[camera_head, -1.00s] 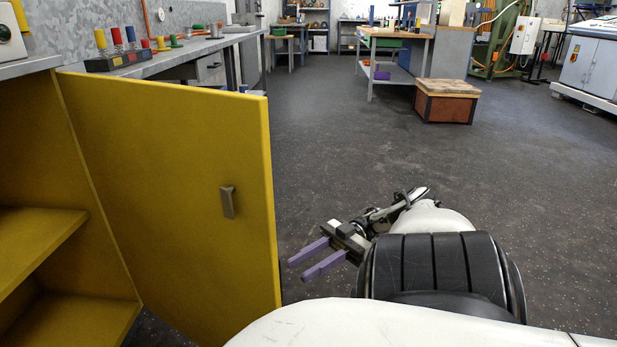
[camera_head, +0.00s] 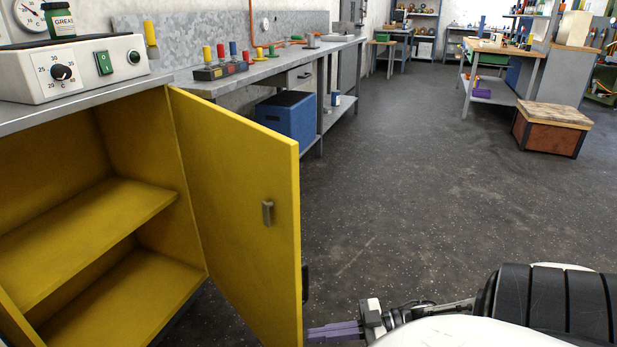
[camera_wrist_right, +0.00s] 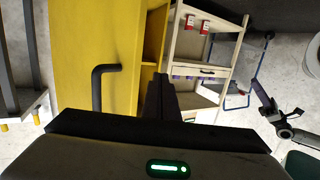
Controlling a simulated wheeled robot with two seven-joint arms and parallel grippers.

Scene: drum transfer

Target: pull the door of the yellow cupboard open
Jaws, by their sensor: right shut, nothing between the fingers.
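The yellow cupboard (camera_head: 131,186) stands at the left in the head view, its inside and shelves exposed. Its door (camera_head: 235,190) stands wide open, swung out to the right, with a small grey catch (camera_head: 267,213) on its inner face. The black outer handle (camera_head: 305,283) shows just past the door's free edge. My right gripper (camera_head: 312,333), with purple fingers, is shut and empty, low beside that edge. In the right wrist view the door's yellow face and bent black handle (camera_wrist_right: 98,88) lie left of the dark fingers (camera_wrist_right: 160,100), apart from them. My left gripper is out of view.
A control box (camera_head: 75,70) and a grease jar (camera_head: 60,20) stand on the cupboard top. A grey workbench (camera_head: 270,70) with a blue bin (camera_head: 288,120) under it lies behind the door. A wooden-topped crate (camera_head: 550,130) stands far right. The floor between is clear.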

